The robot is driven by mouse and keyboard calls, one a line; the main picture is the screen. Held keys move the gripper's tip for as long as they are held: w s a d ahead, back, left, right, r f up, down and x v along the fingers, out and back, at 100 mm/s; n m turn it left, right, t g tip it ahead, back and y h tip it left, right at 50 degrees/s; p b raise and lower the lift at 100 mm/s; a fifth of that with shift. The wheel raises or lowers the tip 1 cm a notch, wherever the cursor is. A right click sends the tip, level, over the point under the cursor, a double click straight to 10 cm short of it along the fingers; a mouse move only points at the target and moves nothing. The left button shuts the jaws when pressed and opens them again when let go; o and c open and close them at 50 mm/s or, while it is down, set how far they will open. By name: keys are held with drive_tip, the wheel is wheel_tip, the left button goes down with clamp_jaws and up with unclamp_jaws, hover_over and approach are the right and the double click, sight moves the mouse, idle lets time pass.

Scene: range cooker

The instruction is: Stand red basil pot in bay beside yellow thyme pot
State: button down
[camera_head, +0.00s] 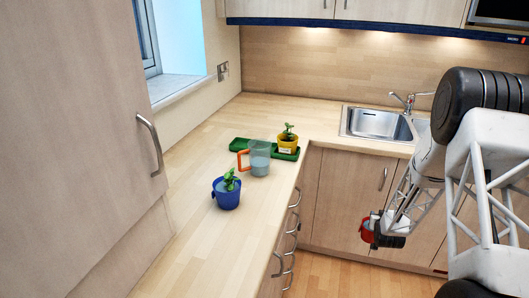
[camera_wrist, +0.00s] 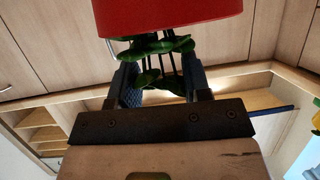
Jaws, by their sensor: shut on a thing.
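My gripper (camera_head: 384,238) is out over the floor, in front of the cupboard doors below the sink. It is shut on the red basil pot (camera_head: 367,231). In the wrist view the red pot (camera_wrist: 170,14) fills the top, with green leaves and dark stems between the fingers (camera_wrist: 162,85). I cannot tell exactly where the fingers touch it. The yellow thyme pot (camera_head: 288,142) stands upright at the right part of a green tray (camera_head: 240,144) on the worktop. The tray's left part shows bare; its middle is hidden behind a jug.
The clear jug (camera_head: 260,160) with an orange handle stands just in front of the tray. A blue pot (camera_head: 227,194) with a plant stands nearer on the worktop (camera_head: 205,250). The sink (camera_head: 378,123) is at the back right. A tall cupboard (camera_head: 80,130) bounds the left.

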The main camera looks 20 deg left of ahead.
drive_tip(key=w+a+r+n+y, duration=0.2)
drive_tip(key=w+a+r, duration=0.2)
drive_tip(key=a+r, duration=0.65)
drive_tip(key=w+a+r+n+y, duration=0.15)
drive_tip(key=w+a+r, duration=0.25)
drive_tip(key=a+r, duration=0.65)
drive_tip(key=s+a+r+n+g+y, duration=0.1)
drive_tip(key=a+r, duration=0.5)
drive_tip(key=r, duration=0.4)
drive_tip(key=a+r+n+g+y, duration=0.1)
drive_tip(key=a+r+y, duration=0.1)
drive_tip(key=a+r, duration=0.65)
drive_tip(key=s+a+r+n+g+y, duration=0.1)
drive_tip(key=a+r, duration=0.3)
drive_tip(key=r, duration=0.7)
drive_tip(key=w+a+f, duration=0.2)
drive_tip(key=a+f, duration=0.2)
drive_tip(key=a, duration=0.2)
drive_tip(key=w+a+f+n, duration=0.1)
drive_tip(key=w+a+f, duration=0.1)
drive_tip(key=a+f, duration=0.3)
drive_tip(key=shift+w+a+f+g+y, duration=0.15)
drive_tip(key=shift+w+a+g+y, duration=0.25)
drive_tip(key=shift+a, duration=0.45)
drive_tip(key=shift+n, duration=0.25)
wheel_tip(320, 180, down, 6)
drive_tip(key=shift+f, duration=0.15)
